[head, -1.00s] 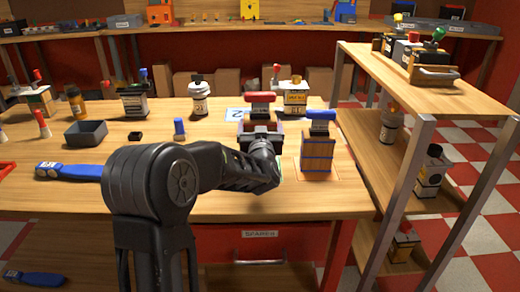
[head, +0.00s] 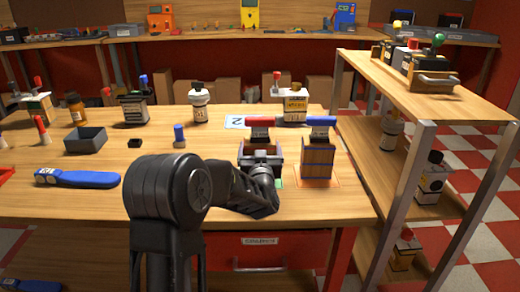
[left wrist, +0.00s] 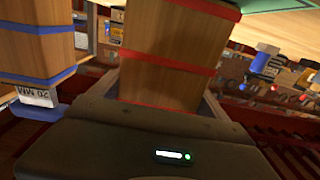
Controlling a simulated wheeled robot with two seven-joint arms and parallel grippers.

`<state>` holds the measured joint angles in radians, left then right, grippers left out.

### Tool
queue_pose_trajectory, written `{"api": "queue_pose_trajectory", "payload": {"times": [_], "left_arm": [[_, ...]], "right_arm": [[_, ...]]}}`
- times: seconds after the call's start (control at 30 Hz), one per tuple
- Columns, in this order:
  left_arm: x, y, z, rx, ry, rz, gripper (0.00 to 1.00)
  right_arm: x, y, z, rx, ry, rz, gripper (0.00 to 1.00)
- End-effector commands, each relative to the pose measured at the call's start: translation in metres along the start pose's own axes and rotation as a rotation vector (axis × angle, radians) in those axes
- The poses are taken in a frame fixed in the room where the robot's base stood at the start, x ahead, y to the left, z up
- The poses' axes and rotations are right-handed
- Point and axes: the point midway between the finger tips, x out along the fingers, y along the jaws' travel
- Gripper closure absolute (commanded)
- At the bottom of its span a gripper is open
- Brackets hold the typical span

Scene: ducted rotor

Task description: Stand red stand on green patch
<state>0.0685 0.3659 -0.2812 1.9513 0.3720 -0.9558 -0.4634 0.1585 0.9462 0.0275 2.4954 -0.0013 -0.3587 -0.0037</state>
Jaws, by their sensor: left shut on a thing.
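The red stand is a wooden block with red bands and a red top (head: 260,121); its banded body (left wrist: 176,35) fills the middle of the left wrist view. My left gripper (head: 262,165) is shut on it and hides much of its lower part in the head view. The stand looks upright. A sliver of the green patch (head: 278,184) shows beside the gripper, and green (left wrist: 275,5) shows at the stand's far end in the wrist view. I cannot tell whether the stand touches it. My right gripper is not in view.
A blue-banded wooden stand (head: 317,160) stands close on the right, on an orange-outlined patch (head: 333,184). Behind are a white box-shaped container (head: 295,106) and a white card (head: 235,122).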

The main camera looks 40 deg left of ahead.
Motion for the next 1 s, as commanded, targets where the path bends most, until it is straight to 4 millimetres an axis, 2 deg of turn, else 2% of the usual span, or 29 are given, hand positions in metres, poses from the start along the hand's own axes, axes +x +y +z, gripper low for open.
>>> {"api": "queue_pose_trajectory", "payload": {"times": [0.17,0.2,0.33,0.7,0.87,1.0], "left_arm": [[0.000,0.000,0.003,0.000,0.003,0.000,0.86],[0.000,0.000,0.003,0.000,0.000,0.000,0.11],[0.000,0.000,0.003,0.000,0.000,0.000,0.01],[0.000,0.000,-0.003,0.000,0.000,0.000,0.00],[-0.020,0.001,-0.001,0.000,-0.001,0.002,0.00],[-0.047,0.001,-0.001,-0.001,-0.001,0.002,0.00]], "right_arm": [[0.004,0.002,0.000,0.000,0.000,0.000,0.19],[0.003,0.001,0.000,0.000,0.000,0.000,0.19],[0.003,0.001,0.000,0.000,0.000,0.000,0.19],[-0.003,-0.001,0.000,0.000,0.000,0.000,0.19],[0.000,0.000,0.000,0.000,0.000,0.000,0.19],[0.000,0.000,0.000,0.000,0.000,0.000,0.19]]}}
